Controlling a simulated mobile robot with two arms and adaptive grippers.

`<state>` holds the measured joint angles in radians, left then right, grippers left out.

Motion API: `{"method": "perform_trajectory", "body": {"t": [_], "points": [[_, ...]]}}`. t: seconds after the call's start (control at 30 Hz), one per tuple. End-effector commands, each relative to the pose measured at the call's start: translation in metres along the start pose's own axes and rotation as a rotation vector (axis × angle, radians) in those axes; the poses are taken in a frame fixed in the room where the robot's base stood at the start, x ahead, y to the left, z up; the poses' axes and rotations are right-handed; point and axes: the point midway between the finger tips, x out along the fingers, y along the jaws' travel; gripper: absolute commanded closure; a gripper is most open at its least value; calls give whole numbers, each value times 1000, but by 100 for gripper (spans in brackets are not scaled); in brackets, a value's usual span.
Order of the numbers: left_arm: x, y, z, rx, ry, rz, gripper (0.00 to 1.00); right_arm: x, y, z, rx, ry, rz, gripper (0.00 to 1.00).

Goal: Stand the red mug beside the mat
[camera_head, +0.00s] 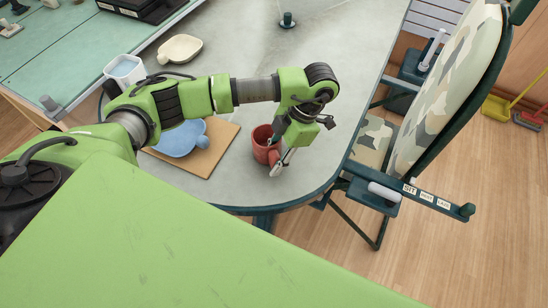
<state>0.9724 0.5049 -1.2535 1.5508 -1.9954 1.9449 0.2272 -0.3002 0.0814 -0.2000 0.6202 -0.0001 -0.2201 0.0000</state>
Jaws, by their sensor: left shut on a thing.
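The red mug (261,146) is upright on the grey table, just right of the tan mat (217,151), near the table's front edge. My left gripper (277,168) reaches down at the mug's right side and is shut on it, at or near the handle. My arm hides part of the mug's right side. Whether the mug touches the table or hangs slightly above it is hard to tell. The mat carries a blue dish with a handle (181,141). My right gripper is not in view.
A cream dish (179,50) and a pale blue container (125,70) stand at the table's back left. A small dark green object (287,20) is at the far side. A camouflage-patterned chair (447,85) stands close at the right. The table (345,130) is clear right of my arm.

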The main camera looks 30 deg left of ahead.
Motion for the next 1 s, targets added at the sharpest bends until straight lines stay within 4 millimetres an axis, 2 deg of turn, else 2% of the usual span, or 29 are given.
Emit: {"method": "perform_trajectory", "body": {"t": [0.17, 0.2, 0.27, 0.77, 0.87, 1.0], "points": [[3, 0, 1, 0, 0, 0, 100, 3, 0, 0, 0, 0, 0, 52], [3, 0, 1, -1, 0, 0, 68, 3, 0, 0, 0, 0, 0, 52], [2, 0, 1, 0, 0, 0, 52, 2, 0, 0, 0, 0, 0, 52], [2, 0, 1, 0, 0, 0, 51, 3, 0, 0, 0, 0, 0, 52], [-5, 0, 2, 0, -2, 1, 51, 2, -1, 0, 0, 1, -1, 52], [-27, 0, 2, 1, -4, 2, 51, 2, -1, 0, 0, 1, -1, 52]]}}
